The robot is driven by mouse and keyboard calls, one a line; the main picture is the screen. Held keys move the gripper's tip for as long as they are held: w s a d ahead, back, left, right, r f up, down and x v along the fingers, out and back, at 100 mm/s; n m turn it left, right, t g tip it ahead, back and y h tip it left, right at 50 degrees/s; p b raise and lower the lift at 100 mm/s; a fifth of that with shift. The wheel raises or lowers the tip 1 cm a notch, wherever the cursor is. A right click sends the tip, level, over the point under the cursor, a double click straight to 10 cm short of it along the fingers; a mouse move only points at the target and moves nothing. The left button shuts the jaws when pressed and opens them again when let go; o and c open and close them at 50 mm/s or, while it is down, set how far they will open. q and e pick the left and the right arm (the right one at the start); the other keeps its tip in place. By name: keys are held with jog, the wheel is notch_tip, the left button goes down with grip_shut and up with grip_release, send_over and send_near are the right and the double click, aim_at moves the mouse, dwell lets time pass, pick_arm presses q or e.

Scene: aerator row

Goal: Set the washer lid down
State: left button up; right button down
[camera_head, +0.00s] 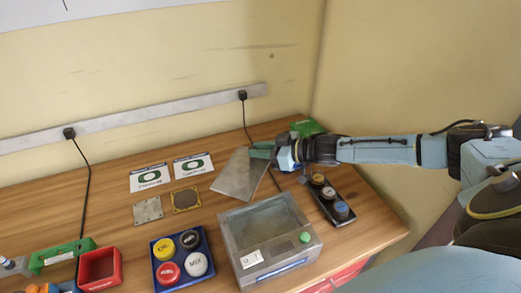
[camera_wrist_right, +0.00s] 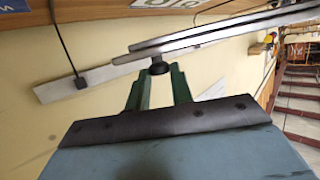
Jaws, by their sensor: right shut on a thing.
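The washer lid (camera_head: 241,174) is a flat grey metal plate, held tilted behind the washer. My right gripper (camera_head: 274,153) reaches in from the right and is shut on it. In the right wrist view, the green fingers of my right gripper (camera_wrist_right: 158,80) close around a dark knob (camera_wrist_right: 158,67) on the lid (camera_wrist_right: 210,36), which shows nearly edge-on. The washer (camera_head: 268,262) is a grey box with a green button on its front, below the lid in the head view. Whether the lid touches the table is unclear. My left gripper is out of view.
A dark strip with several round knobs (camera_head: 329,197) lies right of the washer. A blue tray with coloured round caps (camera_head: 158,282) stands left. Two cards (camera_head: 150,177) and two small square plates (camera_head: 148,210) lie further back. A red box (camera_head: 99,268) is farther left.

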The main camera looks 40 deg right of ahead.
jog(key=shift+f, duration=0.6)
jog(key=c, duration=1.2)
grip_release()
jog(key=shift+c, duration=0.2)
jog(key=shift+r, duration=0.1)
jog(key=shift+r, duration=0.25)
jog(key=p+v, duration=0.1)
jog(key=v, duration=1.1)
jog(key=shift+r, duration=0.3)
